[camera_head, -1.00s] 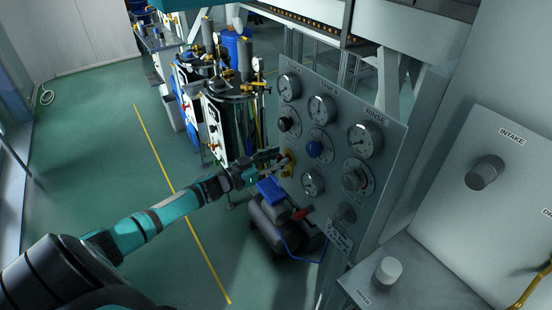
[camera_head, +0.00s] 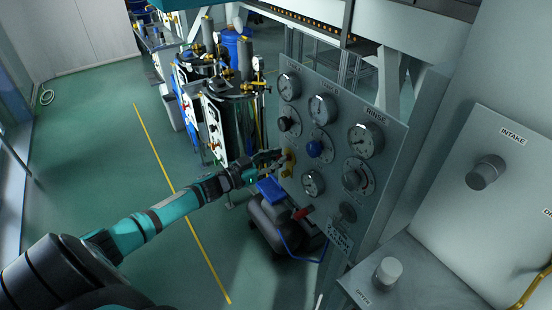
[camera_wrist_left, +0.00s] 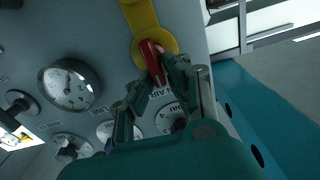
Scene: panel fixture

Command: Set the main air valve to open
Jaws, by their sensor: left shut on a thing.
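The main air valve has a red handle (camera_wrist_left: 151,60) on a round yellow body (camera_wrist_left: 140,46), mounted on the grey panel. In the head view its yellow part (camera_head: 287,171) shows at the panel's left edge. My left gripper (camera_head: 280,158) reaches it from the left. In the left wrist view the gripper's fingers (camera_wrist_left: 158,78) are shut on the red handle, which lies slantwise over the yellow body. The fingers hide part of the handle and some of the label lettering. My right gripper is not in view.
A box with an INTAKE knob (camera_head: 485,172) stands at the right. A compressor-like unit (camera_head: 268,222) is below the panel. The green floor at left is clear.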

